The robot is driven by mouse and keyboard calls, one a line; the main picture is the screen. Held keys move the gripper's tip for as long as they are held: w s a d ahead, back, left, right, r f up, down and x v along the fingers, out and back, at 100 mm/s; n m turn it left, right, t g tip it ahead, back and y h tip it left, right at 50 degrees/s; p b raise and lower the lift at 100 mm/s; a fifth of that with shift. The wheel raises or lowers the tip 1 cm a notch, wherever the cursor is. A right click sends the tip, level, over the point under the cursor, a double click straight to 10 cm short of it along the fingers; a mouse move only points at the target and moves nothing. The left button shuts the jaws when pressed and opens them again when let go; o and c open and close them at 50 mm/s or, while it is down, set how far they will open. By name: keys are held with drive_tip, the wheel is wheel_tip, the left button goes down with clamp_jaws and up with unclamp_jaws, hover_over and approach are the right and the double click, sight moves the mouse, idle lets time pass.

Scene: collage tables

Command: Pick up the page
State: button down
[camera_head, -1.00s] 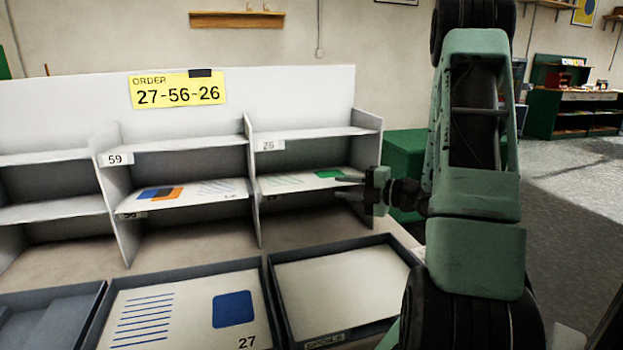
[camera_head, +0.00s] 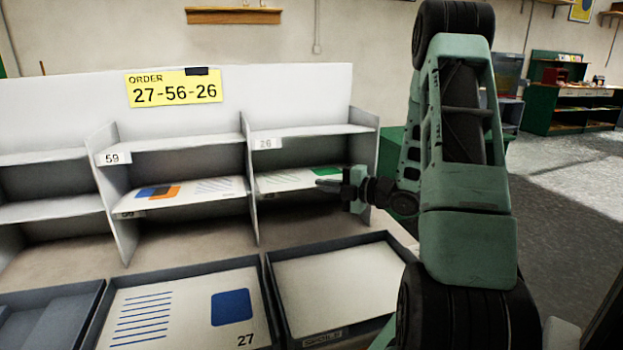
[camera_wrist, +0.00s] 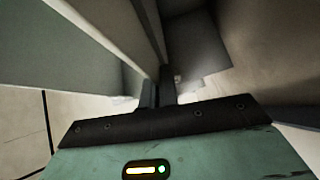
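The order sign (camera_head: 174,88) reads 27-56-26. A white page with a green patch (camera_head: 285,180) lies in the middle level of the right-hand shelf column, under the label 26 (camera_head: 267,143). My gripper (camera_head: 326,184) is at the front right edge of this page, its fingers close together and seemingly shut on the edge. In the wrist view my fingers (camera_wrist: 157,92) lie side by side with almost no gap; the pinched edge is hard to make out. The page still lies on the shelf.
Another page (camera_head: 190,190) with blue and orange shapes lies in the column to the left. In front, one tray (camera_head: 97,318) holds page 27 (camera_head: 180,312), and the tray to its right (camera_head: 275,302) has a bare pale floor. Upright dividers (camera_head: 250,190) flank the compartment.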

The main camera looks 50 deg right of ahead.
wheel_tip(320, 180, up, 7)
drive_tip(key=s+a+b, duration=0.5)
drive_tip(key=s+b, duration=0.2)
drive_tip(key=s, duration=0.1)
drive_tip(key=s+a+b, duration=0.5)
drive_tip(key=s+b, duration=0.3)
drive_tip(key=s, duration=0.1)
drive_tip(key=shift+a, duration=0.25)
idle(0.3)
